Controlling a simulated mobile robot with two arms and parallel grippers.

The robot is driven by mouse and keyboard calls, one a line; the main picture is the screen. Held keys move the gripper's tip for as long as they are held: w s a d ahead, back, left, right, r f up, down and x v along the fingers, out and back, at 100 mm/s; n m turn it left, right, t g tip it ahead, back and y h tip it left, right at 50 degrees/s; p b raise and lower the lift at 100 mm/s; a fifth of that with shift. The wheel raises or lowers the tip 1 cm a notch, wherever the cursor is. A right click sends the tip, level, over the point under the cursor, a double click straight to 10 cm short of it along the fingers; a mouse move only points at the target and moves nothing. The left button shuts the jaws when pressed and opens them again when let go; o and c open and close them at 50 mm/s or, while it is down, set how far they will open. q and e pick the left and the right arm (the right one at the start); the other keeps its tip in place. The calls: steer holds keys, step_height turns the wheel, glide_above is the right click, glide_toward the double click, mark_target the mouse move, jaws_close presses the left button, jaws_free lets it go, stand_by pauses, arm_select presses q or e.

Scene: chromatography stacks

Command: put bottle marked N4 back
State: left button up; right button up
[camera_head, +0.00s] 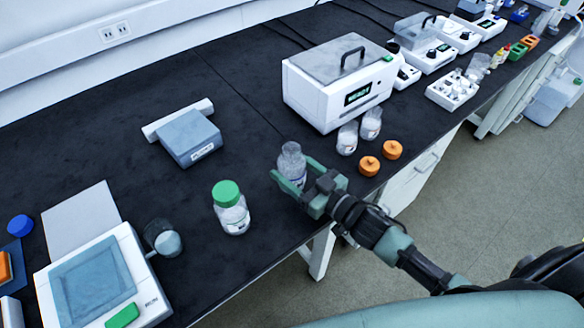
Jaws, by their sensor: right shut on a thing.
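My right gripper (296,183) is shut on a clear bottle (292,160) at the front edge of the black bench. The bottle is upright and has a label low on its side, partly hidden by the fingers; I cannot read a marking on it. I cannot tell whether its base touches the bench. A bottle with a green cap (231,208) stands to its left, apart from the gripper. Two clear, uncapped bottles (347,138) (371,124) stand to the right by the white box instrument. My left gripper is not in view.
The white lidded instrument (340,85) stands behind the gripper. Two orange caps (370,166) (392,150) lie right of it near the edge. A balance (100,280), a beaker (163,238) and a grey device (188,137) are at left. The bench (235,125) is clear behind the bottle.

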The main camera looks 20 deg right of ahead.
steer(key=shift+f, duration=0.15)
steer(key=o, duration=1.6)
steer(key=shift+o, duration=0.2)
steer(key=shift+r, duration=0.2)
steer(key=v, duration=1.2)
steer(key=shift+b, duration=0.35)
